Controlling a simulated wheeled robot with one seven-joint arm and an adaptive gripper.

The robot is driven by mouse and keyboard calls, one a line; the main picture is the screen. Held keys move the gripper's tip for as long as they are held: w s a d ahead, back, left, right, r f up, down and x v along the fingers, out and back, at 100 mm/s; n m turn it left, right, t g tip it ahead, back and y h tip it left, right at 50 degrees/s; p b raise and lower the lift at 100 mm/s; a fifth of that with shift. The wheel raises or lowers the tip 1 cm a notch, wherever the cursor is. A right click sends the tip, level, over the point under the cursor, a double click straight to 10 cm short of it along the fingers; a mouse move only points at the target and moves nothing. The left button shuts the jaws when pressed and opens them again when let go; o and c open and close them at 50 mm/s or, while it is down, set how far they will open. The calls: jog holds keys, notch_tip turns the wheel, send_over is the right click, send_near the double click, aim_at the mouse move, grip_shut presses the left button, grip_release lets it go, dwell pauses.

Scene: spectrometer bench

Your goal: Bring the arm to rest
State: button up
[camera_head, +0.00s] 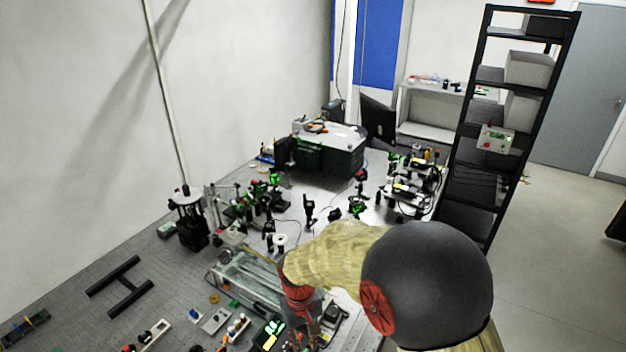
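My arm (335,250) reaches in from the lower right over the near part of the optical bench (75,290). A large dark round joint and a beige link show, and a red wrist part points down toward the bench. My gripper (318,325) is at the lower end of this wrist, small and dark among the bench parts. Its fingers cannot be made out, nor whether it holds or touches anything. My arm hides part of the bench behind it.
A glass-like clear box (250,280) lies left of my wrist. Several optical mounts stand mid-bench. A large black-and-white instrument (325,150) stands at the back.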

jog(key=s+d+r+m+t+b, duration=0.2)
jog(key=s+d+r+t+b, duration=0.1)
jog(key=s+d+b, duration=0.5)
jog(key=s+d+r+m+t+b, duration=0.3)
jog(key=s+d+r+b, duration=0.3)
jog(key=s+d+b, duration=0.3)
jog(key=d, duration=0.4)
jog(key=shift+d+t+y, duration=0.2)
jog(key=shift+t+y, duration=0.1)
jog(key=shift+c, duration=1.3)
grip_shut()
